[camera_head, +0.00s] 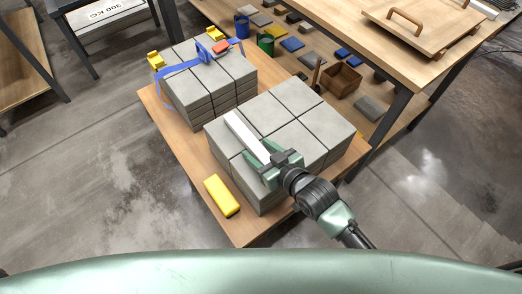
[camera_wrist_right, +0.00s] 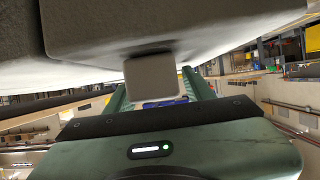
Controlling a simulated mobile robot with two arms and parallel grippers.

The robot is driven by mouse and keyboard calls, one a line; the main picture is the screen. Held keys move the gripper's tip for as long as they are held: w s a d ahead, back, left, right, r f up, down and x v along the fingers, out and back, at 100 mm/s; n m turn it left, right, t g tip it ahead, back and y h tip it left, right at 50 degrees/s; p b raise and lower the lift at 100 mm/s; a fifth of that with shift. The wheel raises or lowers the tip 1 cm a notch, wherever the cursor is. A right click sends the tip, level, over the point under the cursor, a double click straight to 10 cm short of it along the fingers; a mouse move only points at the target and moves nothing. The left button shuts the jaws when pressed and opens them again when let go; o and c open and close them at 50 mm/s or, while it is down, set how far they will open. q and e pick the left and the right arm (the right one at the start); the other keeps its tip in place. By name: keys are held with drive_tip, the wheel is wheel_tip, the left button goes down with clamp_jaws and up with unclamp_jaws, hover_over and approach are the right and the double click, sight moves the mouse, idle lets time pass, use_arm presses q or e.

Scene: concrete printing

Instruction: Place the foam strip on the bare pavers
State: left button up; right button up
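The white foam strip (camera_head: 245,136) lies along the top of the front stack of bare grey pavers (camera_head: 290,97), near its left side. A slight gap beneath it cannot be ruled out. My right gripper (camera_head: 277,167) is at the strip's near end, with its green fingers on either side. In the right wrist view the strip's pale end (camera_wrist_right: 151,78) fills the space between the fingertips (camera_wrist_right: 155,88), close under the grey paver surface (camera_wrist_right: 150,25). The gripper looks shut on the strip. My left gripper is not in view.
Behind stands a second paver stack (camera_head: 205,85) with a blue strap (camera_head: 180,68) and yellow corner pieces (camera_head: 156,60). A yellow piece (camera_head: 221,196) lies on the wooden platform (camera_head: 240,229). A workbench (camera_head: 350,40) stands at the right, with bins and blocks below.

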drive_tip(key=shift+r, duration=0.2)
drive_tip(key=v, duration=1.2)
drive_tip(key=shift+p, duration=0.35)
